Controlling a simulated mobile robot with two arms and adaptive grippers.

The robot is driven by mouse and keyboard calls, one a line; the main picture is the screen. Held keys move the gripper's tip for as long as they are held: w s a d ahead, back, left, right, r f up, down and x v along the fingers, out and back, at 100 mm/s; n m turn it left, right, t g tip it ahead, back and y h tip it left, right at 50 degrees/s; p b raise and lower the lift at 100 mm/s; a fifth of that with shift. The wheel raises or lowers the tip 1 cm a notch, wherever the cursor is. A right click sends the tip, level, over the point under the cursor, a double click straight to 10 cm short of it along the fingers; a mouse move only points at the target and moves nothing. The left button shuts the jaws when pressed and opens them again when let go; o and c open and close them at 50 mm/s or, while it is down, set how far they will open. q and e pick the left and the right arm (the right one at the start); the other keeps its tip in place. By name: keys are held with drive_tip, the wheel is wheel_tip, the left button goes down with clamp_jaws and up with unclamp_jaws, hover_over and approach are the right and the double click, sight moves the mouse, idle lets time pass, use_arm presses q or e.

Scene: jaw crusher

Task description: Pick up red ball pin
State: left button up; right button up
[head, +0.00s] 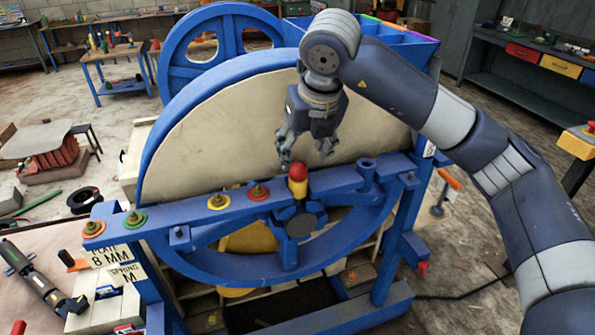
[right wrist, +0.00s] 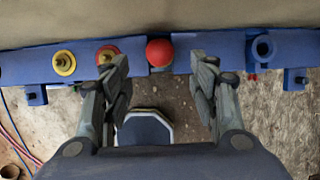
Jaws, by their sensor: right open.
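The red ball pin (head: 298,180) stands upright in the blue beam of the crusher, with a red ball on top of a yellow body. In the right wrist view its red ball (right wrist: 160,52) lies between the two finger lines, beyond the tips. My right gripper (head: 306,160) is open and hangs just above the pin, its fingers on either side of the ball and apart from it. It also shows open in the right wrist view (right wrist: 161,75). My left gripper is not in view.
The blue beam (head: 195,217) carries several coloured ring knobs to the left, including a yellow one (head: 219,201) and a red one (head: 259,192). An empty blue socket (head: 366,165) sits right of the pin. A large flywheel (head: 240,130) stands close behind.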

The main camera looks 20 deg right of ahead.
sight(300, 167)
drive_tip(key=shift+w+f, duration=0.15)
drive_tip(key=shift+f, duration=0.25)
drive_tip(key=shift+w+f, duration=0.2)
drive_tip(key=shift+f, duration=0.1)
drive_tip(key=p+x, duration=0.3)
drive_tip(key=x, duration=0.1)
drive_tip(key=shift+f, duration=0.1)
drive_tip(key=shift+w+f, duration=0.1)
drive_tip(key=shift+f, duration=0.2)
drive_tip(key=shift+w+f, duration=0.1)
drive_tip(key=shift+f, duration=0.05)
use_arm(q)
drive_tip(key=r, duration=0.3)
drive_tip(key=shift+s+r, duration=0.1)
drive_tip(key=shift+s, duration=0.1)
use_arm(e)
drive_tip(key=c, duration=1.2)
